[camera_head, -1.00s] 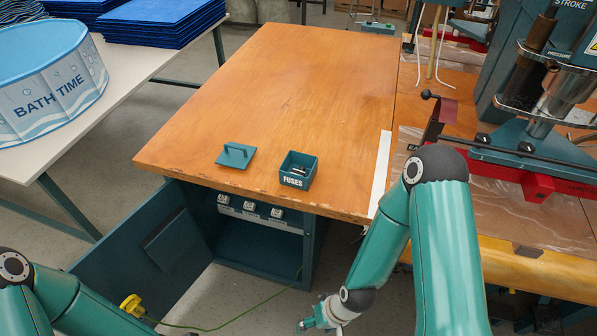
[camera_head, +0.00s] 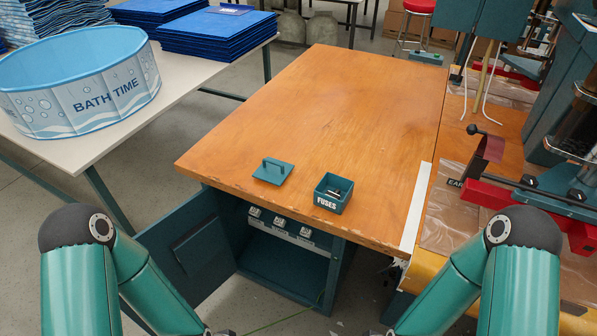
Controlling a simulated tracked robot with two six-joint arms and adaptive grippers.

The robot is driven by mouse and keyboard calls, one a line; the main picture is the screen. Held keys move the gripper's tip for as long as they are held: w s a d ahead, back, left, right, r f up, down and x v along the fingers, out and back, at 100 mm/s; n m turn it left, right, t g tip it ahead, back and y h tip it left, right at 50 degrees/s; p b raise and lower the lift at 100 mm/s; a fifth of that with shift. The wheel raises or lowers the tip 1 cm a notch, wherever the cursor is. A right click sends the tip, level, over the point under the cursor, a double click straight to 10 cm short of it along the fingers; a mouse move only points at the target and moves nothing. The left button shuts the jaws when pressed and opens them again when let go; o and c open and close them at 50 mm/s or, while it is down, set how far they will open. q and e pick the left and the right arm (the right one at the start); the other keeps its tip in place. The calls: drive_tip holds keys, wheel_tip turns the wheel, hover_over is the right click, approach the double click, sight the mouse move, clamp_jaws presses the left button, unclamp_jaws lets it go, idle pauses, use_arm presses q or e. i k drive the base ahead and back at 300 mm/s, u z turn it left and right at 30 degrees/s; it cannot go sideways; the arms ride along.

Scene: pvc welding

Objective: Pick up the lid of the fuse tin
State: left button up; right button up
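The teal lid (camera_head: 268,178) of the fuse tin lies flat on the wooden table, handle up, near the front edge. The open fuse tin (camera_head: 326,201), marked FUSES, stands apart from it to the right, with a few fuses visible inside. My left arm comes in at the lower left and my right arm at the lower right. Both forearms slant down towards the bottom middle, where they leave the picture. Both grippers are out of view, and neither arm touches the lid or the tin.
The wooden table (camera_head: 330,110) is clear behind the lid and tin. Below its front is an open teal cabinet (camera_head: 285,275) with its door swung left. A white table with a BATH TIME tub (camera_head: 85,95) stands left; a red and teal machine (camera_head: 510,196) stands right.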

sight(271, 170)
drive_tip(key=u, duration=0.2)
drive_tip(key=i, duration=0.2)
drive_tip(key=z, duration=2)
drive_tip(key=k, duration=1.05)
drive_tip(key=u, duration=1.65)
drive_tip(key=i, duration=1.25)
drive_tip(key=z, duration=0.35)
